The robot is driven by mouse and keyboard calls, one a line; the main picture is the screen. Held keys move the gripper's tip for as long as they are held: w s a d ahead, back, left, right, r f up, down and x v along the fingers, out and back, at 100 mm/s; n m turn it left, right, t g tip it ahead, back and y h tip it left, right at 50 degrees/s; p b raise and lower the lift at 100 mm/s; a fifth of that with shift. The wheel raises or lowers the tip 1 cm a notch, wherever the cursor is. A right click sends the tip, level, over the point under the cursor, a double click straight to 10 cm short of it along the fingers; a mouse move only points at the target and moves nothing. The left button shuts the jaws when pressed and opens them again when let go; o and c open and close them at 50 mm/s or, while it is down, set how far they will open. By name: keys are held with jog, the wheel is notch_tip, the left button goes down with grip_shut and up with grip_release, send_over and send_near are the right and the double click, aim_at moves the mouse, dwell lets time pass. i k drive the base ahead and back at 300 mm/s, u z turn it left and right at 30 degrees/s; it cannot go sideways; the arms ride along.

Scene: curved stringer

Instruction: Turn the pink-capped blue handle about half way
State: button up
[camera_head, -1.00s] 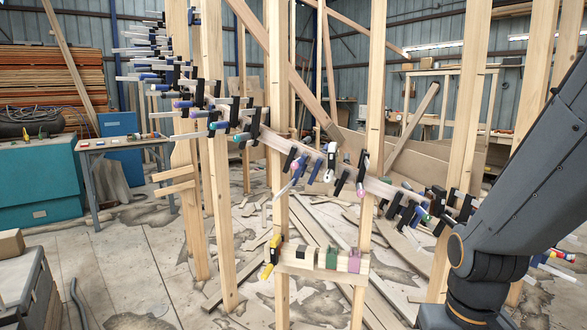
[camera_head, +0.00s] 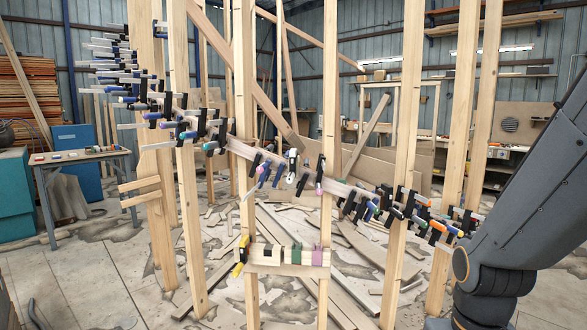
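Several bar clamps grip a curved wooden stringer (camera_head: 243,150) that runs down from upper left to lower right between upright posts. Near the middle hang clamps with blue handles (camera_head: 265,172). A small pink cap (camera_head: 318,188) shows on a clamp by the central right post. From here the caps are too small to tell surely which blue handle carries a pink cap. My arm rises at the right edge, right of the clamps. My gripper is outside the picture, so its state is hidden.
A low crosspiece (camera_head: 268,268) between two posts holds a yellow clamp (camera_head: 242,255) and coloured blocks. Tall posts (camera_head: 402,160) stand between me and parts of the stringer. Loose boards (camera_head: 350,265) lie on the floor. A workbench (camera_head: 82,157) stands at left; the floor at lower left is mostly open.

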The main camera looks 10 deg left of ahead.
aim_at(262, 168)
jog(key=z, duration=0.65)
jog(key=i, duration=0.9)
jog(key=u, duration=0.5)
